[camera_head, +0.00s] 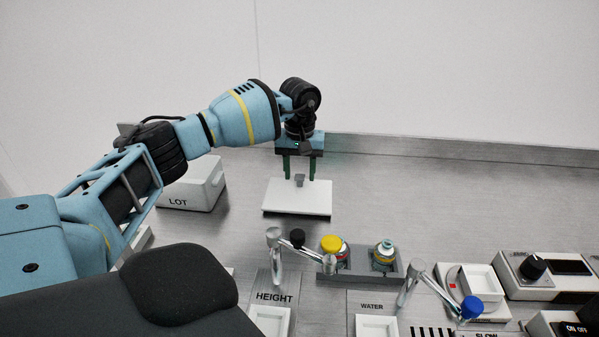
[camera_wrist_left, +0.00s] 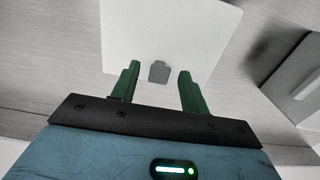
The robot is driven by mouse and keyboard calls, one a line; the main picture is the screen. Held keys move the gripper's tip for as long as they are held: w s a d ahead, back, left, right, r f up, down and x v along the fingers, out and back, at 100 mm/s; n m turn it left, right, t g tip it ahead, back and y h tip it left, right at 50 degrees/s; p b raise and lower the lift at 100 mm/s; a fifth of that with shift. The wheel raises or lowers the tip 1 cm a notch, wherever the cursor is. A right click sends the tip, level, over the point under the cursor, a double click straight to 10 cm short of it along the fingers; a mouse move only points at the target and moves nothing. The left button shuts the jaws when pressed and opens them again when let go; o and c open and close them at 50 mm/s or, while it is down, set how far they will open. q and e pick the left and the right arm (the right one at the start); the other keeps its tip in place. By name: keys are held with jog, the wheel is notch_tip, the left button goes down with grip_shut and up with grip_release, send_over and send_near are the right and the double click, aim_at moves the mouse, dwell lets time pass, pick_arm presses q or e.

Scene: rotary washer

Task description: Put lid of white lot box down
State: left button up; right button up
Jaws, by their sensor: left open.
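The white lid (camera_head: 297,203) with a small grey knob (camera_head: 299,180) lies flat on the metal bench, to the right of the LOT box. The lid also shows in the left wrist view (camera_wrist_left: 165,30), with the knob between my fingers there. The white LOT box (camera_head: 194,190) stands on the left, partly hidden behind my arm. My left gripper (camera_head: 300,176) points down over the lid, its green fingers open on either side of the knob with gaps to both. The fingers also show in the left wrist view (camera_wrist_left: 156,85). My right gripper is not in view.
A grey rack (camera_head: 350,276) with yellow-capped and green-capped bottles stands in front of the lid. Metal taps, one with a blue end (camera_head: 471,307), and a dial unit (camera_head: 545,274) stand to the right. A wall bounds the back; bench right of the lid is clear.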

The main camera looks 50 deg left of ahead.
aim_at(300, 177)
pick_arm(q)
notch_tip(300, 177, up, 10)
jog(key=shift+r, duration=0.2)
dwell(0.7)
